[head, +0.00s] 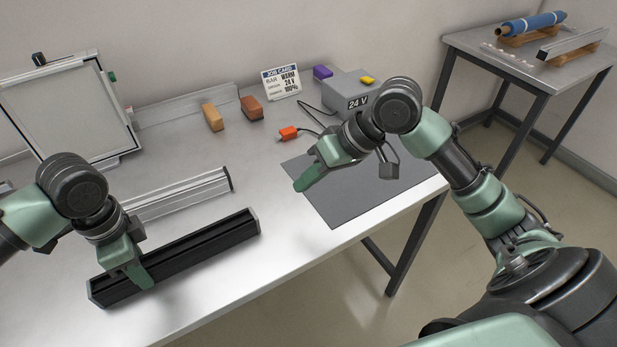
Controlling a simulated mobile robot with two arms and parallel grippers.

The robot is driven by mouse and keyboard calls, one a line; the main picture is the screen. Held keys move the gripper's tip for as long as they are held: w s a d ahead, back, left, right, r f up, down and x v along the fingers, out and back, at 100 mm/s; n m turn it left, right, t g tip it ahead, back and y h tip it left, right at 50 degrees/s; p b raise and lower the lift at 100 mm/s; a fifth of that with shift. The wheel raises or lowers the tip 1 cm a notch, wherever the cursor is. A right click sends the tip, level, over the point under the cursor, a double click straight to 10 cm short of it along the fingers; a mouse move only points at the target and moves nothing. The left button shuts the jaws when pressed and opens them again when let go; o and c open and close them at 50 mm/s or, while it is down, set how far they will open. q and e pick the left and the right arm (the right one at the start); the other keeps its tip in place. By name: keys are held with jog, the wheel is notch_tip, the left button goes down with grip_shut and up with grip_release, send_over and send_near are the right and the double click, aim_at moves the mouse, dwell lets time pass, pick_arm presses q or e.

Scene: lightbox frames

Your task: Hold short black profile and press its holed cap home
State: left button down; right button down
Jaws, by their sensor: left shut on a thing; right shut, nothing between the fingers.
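The short black profile (205,245) lies slantwise on the table at the front left. My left gripper (138,277) is shut on it near its left end, with a green finger over its near side. A thin end piece (256,221) shows at the profile's right end. I cannot make out a hole in it or whether it sits flush. The left end is also dark, and I cannot tell whether it is capped. My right gripper (305,181) is shut and empty above the grey mat's left side, apart from the profile.
A silver profile (180,195) with a dark right end lies behind the black one. The grey mat (350,205) is clear. Behind stand orange and brown blocks (212,117), a job card (281,84), a 24 V box (350,92) and a framed panel (70,105). The table's front edge is close.

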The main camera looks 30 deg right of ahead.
jog(key=shift+s+d+r, duration=0.1)
jog(key=shift+d+r, duration=0.05)
jog(key=shift+r, duration=0.15)
pick_arm(q)
jog(key=c, duration=0.8)
grip_release()
jog(key=shift+c, duration=0.2)
jog(key=shift+r, duration=0.1)
